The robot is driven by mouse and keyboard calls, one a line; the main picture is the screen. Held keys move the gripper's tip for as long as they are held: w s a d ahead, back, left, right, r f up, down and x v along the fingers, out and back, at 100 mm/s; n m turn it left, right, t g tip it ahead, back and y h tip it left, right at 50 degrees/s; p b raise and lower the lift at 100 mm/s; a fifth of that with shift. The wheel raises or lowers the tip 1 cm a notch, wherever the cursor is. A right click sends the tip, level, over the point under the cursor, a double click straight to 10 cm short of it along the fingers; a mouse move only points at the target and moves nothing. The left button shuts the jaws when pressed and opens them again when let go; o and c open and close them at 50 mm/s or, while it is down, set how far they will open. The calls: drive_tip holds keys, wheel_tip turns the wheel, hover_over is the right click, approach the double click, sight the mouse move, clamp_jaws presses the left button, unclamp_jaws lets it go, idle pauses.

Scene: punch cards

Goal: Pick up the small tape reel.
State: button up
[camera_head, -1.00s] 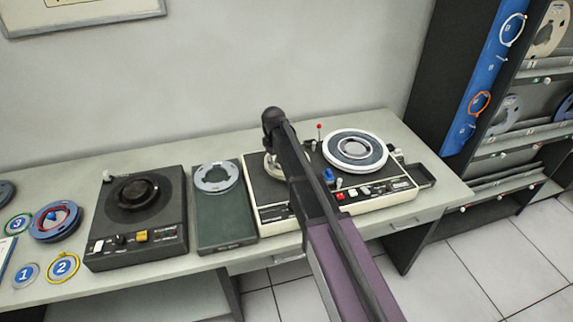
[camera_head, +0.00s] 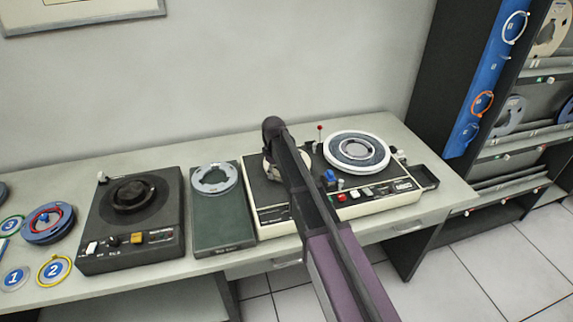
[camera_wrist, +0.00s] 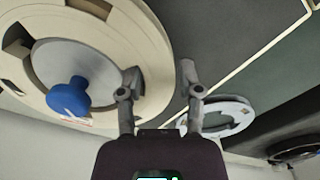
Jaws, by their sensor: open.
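A small cream reel (camera_head: 301,158) lies on the left spindle of the tape machine, mostly hidden by my arm in the head view. In the wrist view this cream reel (camera_wrist: 95,35) fills the left side, with a blue knob (camera_wrist: 70,98) at its centre. My gripper (camera_wrist: 160,76) is open and empty, one finger over the reel and the other just past its rim. Whether the fingers touch the reel I cannot tell. A light grey ring-shaped reel (camera_head: 196,178) lies on a dark green box; it also shows in the wrist view (camera_wrist: 240,112).
A larger blue-and-white reel (camera_head: 386,160) sits on the tape machine (camera_head: 383,203). A black turntable unit (camera_head: 100,238) stands left of the green box (camera_head: 222,222). Numbered discs and another reel lie at far left. A rack (camera_head: 447,120) with reels stands at right.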

clamp_jaws()
drive_tip(key=shift+r, duration=0.15)
idle(0.4)
wheel_tip(320, 180, up, 10)
drive_tip(key=p, duration=1)
drive_tip(key=shift+a, duration=0.1)
idle(0.7)
